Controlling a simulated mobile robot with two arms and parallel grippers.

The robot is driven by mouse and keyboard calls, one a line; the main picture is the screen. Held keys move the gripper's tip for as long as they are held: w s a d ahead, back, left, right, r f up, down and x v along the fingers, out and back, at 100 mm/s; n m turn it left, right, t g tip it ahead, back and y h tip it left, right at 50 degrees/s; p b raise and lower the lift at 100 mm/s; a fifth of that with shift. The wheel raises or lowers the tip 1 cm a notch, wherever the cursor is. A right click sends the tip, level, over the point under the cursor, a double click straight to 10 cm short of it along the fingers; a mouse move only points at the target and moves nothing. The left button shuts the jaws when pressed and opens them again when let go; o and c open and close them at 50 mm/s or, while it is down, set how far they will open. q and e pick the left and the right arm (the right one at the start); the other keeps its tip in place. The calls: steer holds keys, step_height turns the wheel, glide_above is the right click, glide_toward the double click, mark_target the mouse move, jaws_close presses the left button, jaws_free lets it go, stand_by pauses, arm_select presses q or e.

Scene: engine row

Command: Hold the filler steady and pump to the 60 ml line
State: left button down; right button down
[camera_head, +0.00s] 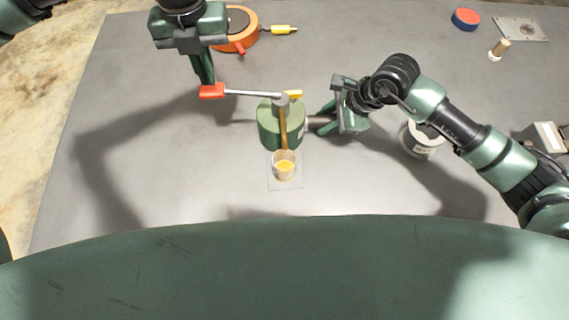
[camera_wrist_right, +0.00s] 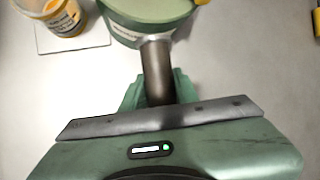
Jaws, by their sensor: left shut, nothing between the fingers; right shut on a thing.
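The filler (camera_head: 280,128) is a green drum standing upright on the grey table. Its pump lever runs left from the top to a red grip (camera_head: 212,91). A brown spout hangs down the filler's front, over a clear cup (camera_head: 284,165) holding yellow liquid. The cup also shows in the right wrist view (camera_wrist_right: 66,20); I cannot read its level against a line. My right gripper (camera_head: 318,123) is shut on the filler's grey side handle (camera_wrist_right: 157,72). My left gripper (camera_head: 207,81) is shut and empty, its tips at the red grip; contact is unclear.
The cup stands on a thin pale square (camera_head: 288,186). An orange round object (camera_head: 238,30) and a yellow-tipped piece (camera_head: 284,29) lie behind. A white labelled tin (camera_head: 421,141) stands right, under my right arm. A red-blue puck (camera_head: 465,19) is far right. The table's left is clear.

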mark_target(212, 89)
stand_by(2.8)
arm_select(q)
steer(key=shift+f, duration=0.1)
stand_by(0.4)
steer(key=shift+f, duration=3.3)
steer(key=shift+r, duration=3.45)
